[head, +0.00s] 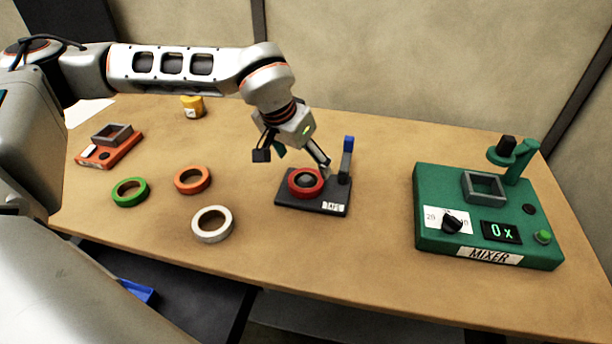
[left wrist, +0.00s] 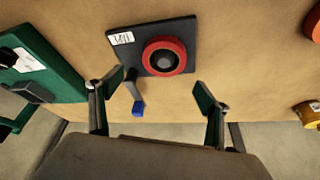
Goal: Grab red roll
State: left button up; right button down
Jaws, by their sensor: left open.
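The red roll (head: 293,186) sits around the dark round hub of a small black stand (head: 317,207) with a white label and a blue-tipped post. The red roll also shows in the left wrist view (left wrist: 149,62), lying flat on the black stand (left wrist: 126,54). My left gripper (head: 297,160) is above and just behind the roll, with its fingers pointing down. In the left wrist view its fingers (left wrist: 157,90) are spread wide with nothing between them, and the roll lies beyond their tips. My right gripper is not in view.
Orange (head: 192,181), green (head: 130,192) and white (head: 212,224) rolls lie left of the stand. An orange device (head: 97,157) and a yellow container (head: 193,107) are farther back. A green mixer (head: 440,200) stands at the right. The table between stand and mixer is clear.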

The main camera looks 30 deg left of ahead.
aim_at(305, 179)
pick_arm(q)
jog(key=shift+x, duration=0.9)
jog(key=f, duration=0.4)
jog(key=shift+w+a+f, duration=0.2)
jog(key=shift+w+a, duration=0.05)
jog(key=shift+w, duration=0.1)
jog(key=shift+w+f, duration=0.25)
jog(key=shift+f, duration=0.15)
jog(key=c, duration=1.2)
